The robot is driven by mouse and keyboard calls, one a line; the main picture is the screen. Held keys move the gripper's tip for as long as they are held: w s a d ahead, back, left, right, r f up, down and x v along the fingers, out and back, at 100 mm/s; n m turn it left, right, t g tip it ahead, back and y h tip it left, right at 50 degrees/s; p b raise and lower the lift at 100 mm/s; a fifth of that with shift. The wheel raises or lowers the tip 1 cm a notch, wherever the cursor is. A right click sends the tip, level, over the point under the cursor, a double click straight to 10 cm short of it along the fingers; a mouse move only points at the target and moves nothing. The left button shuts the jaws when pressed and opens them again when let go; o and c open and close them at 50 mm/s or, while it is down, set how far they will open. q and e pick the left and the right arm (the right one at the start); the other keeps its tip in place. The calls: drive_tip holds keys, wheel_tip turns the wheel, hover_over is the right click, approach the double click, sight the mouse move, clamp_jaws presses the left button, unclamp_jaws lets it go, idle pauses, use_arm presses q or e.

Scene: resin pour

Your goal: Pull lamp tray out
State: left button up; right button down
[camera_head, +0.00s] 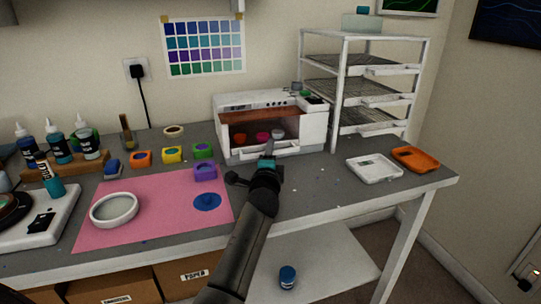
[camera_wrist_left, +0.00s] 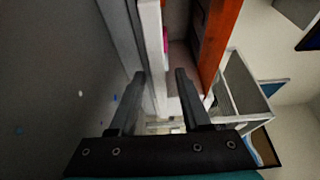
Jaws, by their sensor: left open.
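The lamp (camera_head: 312,125) is a white box with an orange window on the grey bench, with several coloured pieces visible behind the window. Its white tray (camera_head: 240,157) shows as a low front edge at the bench, partly hidden by my gripper. My left gripper (camera_head: 269,160) is at the front of the lamp, by the tray edge. In the left wrist view my gripper (camera_wrist_left: 160,80) is open, with the white tray front (camera_wrist_left: 153,45) between the lines of its fingers. I cannot tell whether they touch it. The orange window (camera_wrist_left: 222,40) is to the right. My right gripper is not in view.
A white rack (camera_head: 345,90) with mesh shelves stands right of the lamp. A white tray (camera_head: 374,168) and an orange tray (camera_head: 414,159) lie at the bench's right.

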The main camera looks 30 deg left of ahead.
use_arm(q)
drive_tip(key=shift+c, duration=0.3)
clamp_jaws()
idle(1.1)
